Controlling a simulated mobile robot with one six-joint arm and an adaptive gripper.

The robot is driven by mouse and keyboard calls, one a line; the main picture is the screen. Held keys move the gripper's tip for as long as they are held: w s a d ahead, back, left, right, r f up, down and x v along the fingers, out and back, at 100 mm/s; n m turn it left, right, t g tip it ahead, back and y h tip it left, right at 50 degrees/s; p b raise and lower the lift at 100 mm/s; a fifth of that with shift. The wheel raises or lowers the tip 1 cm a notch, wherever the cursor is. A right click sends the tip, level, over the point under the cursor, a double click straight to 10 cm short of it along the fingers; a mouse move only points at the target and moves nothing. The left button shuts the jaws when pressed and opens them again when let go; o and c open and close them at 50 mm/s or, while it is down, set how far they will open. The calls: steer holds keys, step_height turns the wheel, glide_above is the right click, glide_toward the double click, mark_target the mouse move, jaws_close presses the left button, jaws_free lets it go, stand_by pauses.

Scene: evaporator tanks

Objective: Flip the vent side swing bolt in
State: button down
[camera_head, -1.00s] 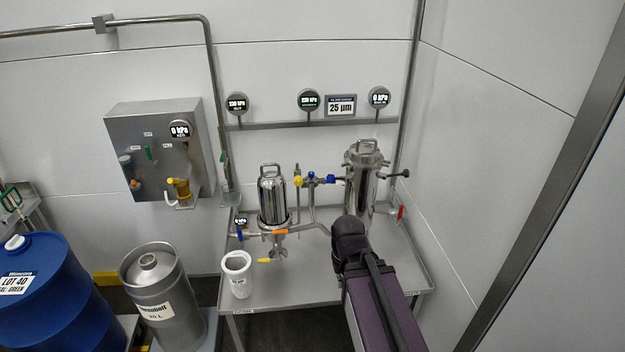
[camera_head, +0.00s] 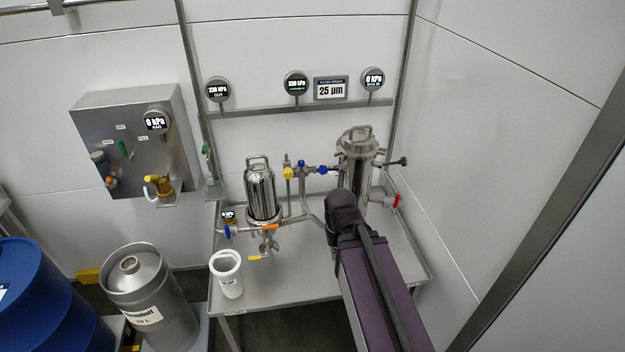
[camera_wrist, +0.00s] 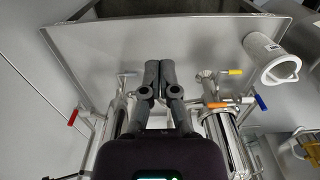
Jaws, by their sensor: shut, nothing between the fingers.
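The steel filter vessel (camera_head: 357,165) with a clamped lid (camera_head: 357,142) stands at the back right of the steel table in the head view. Swing bolts around its lid rim are too small to tell apart, so I cannot tell which is the vent side one or how it lies. A black knob (camera_head: 399,161) sticks out to the lid's right. In the wrist view my gripper (camera_wrist: 158,78) is shut and empty, its two grey fingers together, apart from the pipework around it. In the head view my arm hides the gripper and the vessel's lower front.
A red-handled valve (camera_head: 390,200) is right of the vessel. The right wall (camera_head: 500,130) is close. A steel keg (camera_head: 150,290) and blue drum (camera_head: 45,295) stand left.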

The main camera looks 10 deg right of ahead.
steer(key=shift+d, duration=0.1)
steer(key=w+d+f+n+t+h+b, duration=0.25)
steer(key=w+f+n+h+b, duration=0.65)
steer(key=w+b, duration=0.5)
steer(key=w+a+r+n+t+h+b, duration=0.4)
steer(key=w+a+n+t+h+b, duration=0.3)
steer(key=w+a+n+h+b, duration=0.3)
steer(key=a+n+b, duration=0.3)
steer(key=b, duration=0.2)
steer(key=shift+w+a+r+h+b, duration=0.15)
steer(key=shift+w+a+h+b, duration=0.05)
steer(key=shift+h+b, duration=0.1)
steer(key=shift+w+d+t, duration=0.1)
steer(key=shift+t, duration=0.15)
